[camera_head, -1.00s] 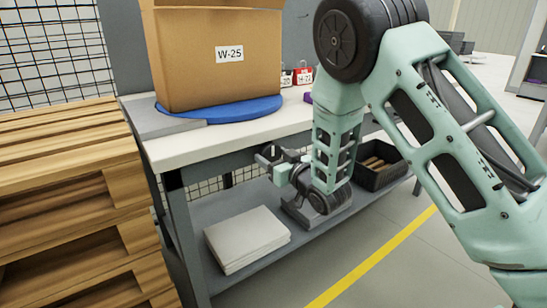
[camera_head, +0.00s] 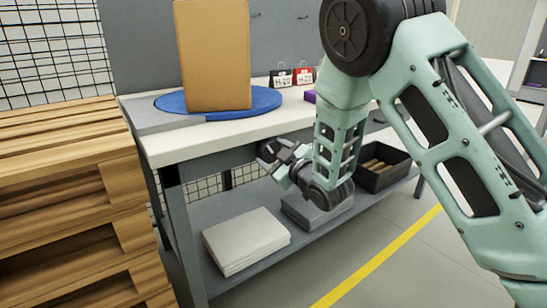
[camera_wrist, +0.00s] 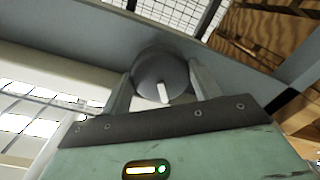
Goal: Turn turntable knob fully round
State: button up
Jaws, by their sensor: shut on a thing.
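The blue turntable (camera_head: 262,103) lies on the workbench top. A tall brown cardboard box (camera_head: 212,60) stands upright on it, with a narrow, unlabelled side towards me. The round grey turntable knob (camera_wrist: 160,68) with a white pointer mark shows in the wrist view. My gripper (camera_wrist: 163,82) has one finger on each side of the knob and is shut on it. In the head view my gripper (camera_head: 268,153) is at the bench's front, below the worktop edge; the knob cannot be made out there.
The white worktop (camera_head: 180,146) overhangs a grey lower shelf with a white stack (camera_head: 246,240) and a dark crate (camera_head: 380,166). Stacked wooden pallets (camera_head: 70,200) stand close at left. Small red and black tagged items (camera_head: 292,77) sit at the back of the worktop.

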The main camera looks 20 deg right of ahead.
jog(key=shift+n, duration=0.5)
jog(key=o, duration=1)
